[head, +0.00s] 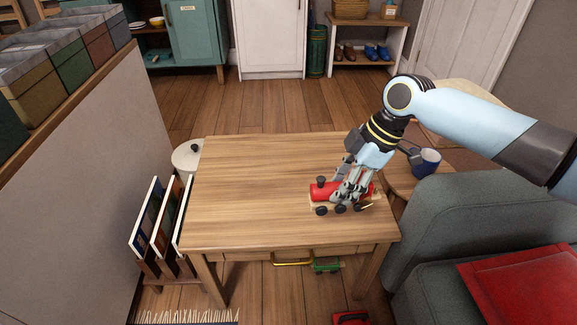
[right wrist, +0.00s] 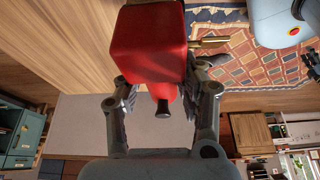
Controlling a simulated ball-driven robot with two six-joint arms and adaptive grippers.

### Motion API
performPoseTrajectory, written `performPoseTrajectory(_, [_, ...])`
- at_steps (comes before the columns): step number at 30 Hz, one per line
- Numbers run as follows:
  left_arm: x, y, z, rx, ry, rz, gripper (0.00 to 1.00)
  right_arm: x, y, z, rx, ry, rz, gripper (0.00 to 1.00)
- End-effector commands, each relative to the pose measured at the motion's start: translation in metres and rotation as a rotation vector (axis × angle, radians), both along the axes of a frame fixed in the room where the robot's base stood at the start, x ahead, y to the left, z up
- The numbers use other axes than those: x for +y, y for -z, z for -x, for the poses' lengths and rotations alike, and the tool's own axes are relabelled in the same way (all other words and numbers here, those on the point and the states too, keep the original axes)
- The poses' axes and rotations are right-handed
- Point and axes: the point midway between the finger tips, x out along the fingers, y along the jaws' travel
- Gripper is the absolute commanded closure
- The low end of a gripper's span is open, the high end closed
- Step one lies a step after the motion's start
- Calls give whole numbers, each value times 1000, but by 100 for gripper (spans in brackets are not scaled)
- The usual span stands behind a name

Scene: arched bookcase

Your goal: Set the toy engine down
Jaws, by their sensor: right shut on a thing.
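The toy engine (head: 325,192) has a red boiler, a dark funnel, dark wheels and a pale wooden base. It is upright over the right front part of the wooden table (head: 245,190); I cannot tell whether its wheels touch the top. My right gripper (head: 350,190) comes down on it from above, shut on its body, and hides part of its rear. In the right wrist view the engine's red body (right wrist: 148,42) sits between the two fingers of the gripper (right wrist: 158,92). My left gripper is not in view.
A blue mug (head: 426,162) stands on a side table right of the wooden table, beside a grey armchair (head: 450,215). A green toy (head: 326,264) is below the table's front edge. A magazine rack (head: 150,262) stands at left. The tabletop's left and back are clear.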

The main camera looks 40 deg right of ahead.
Motion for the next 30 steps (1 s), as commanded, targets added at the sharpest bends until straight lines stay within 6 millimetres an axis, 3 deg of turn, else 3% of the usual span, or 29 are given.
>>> performPoseTrajectory(5, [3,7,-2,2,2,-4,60,9,11,-15,-2,2,-5,100])
performPoseTrajectory(12, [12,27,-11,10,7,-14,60,35,50,-68,1,0,-7,100])
performPoseTrajectory(18, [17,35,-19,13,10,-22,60,49,69,-98,1,0,-3,100])
performPoseTrajectory(23, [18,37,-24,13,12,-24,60,51,76,-105,1,0,0,100])
performPoseTrajectory(30, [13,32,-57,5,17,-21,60,52,107,-104,2,-1,-1,100])
